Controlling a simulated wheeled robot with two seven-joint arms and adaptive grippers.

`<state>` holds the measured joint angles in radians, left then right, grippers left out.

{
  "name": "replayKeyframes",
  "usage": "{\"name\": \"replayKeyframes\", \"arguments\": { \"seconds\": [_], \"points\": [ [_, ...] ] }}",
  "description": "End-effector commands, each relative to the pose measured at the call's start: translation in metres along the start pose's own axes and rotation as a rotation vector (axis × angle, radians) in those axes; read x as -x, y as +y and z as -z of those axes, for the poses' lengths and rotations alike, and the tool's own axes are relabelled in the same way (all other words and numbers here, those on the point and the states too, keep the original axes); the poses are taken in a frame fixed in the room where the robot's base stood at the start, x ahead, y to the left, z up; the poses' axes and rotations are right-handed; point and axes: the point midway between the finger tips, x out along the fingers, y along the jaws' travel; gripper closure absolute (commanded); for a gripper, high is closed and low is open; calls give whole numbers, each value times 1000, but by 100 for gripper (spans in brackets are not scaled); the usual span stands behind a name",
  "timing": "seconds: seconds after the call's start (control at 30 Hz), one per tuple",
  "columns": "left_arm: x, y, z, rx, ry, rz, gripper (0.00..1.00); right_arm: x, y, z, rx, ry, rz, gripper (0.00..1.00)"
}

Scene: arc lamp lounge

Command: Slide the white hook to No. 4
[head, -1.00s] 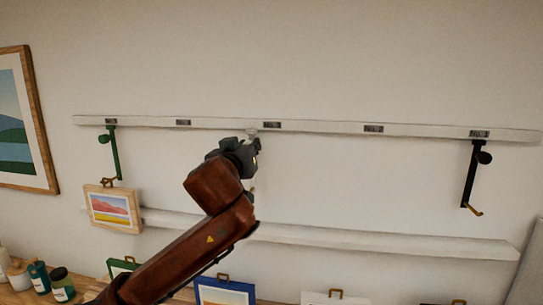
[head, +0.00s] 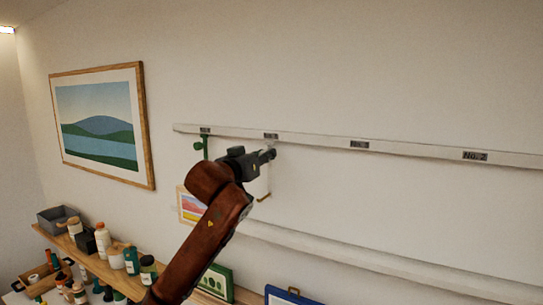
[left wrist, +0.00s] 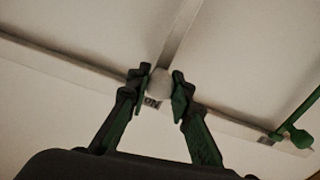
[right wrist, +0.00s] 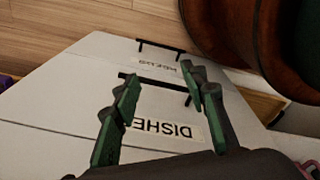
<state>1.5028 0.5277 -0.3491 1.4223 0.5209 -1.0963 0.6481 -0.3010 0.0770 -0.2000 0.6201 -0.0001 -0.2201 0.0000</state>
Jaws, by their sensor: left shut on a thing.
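The white hook (head: 268,180) hangs from the upper white rail (head: 415,151), its brass tip low below my gripper. My left gripper (head: 270,154) is shut on the hook's pale knob, just below the second label from the left (head: 271,136), which appears to be No. 4. In the left wrist view the round knob (left wrist: 160,83) sits between both fingers, close to a label (left wrist: 151,102) on the rail. The green hook (head: 200,146) is to the left on the rail. My right gripper (right wrist: 160,105) is open and empty, seen only in the right wrist view.
A lower white ledge (head: 380,265) runs below. A framed landscape (head: 103,125) is on the wall at left. Bottles stand on a wooden shelf (head: 95,262). White fronts (right wrist: 70,105) with labels lie below my right gripper.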

Motion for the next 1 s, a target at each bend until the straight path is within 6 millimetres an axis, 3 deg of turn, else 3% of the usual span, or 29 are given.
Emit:
{"name": "replayKeyframes", "arguments": {
  "seconds": [0.27,0.3,0.57,0.87,1.0],
  "points": [
    [0,-1,1,0,2,1,100,0,4,-1,2,-1,-4,60],
    [0,-1,1,0,2,1,79,0,5,-1,2,-2,-5,60],
    [0,0,0,0,1,0,61,0,6,-1,2,-2,-6,60],
    [2,0,0,0,1,-1,61,0,3,1,2,1,-3,60],
    [13,1,1,-1,3,-2,61,0,3,1,2,1,-3,60]
  ]
}}
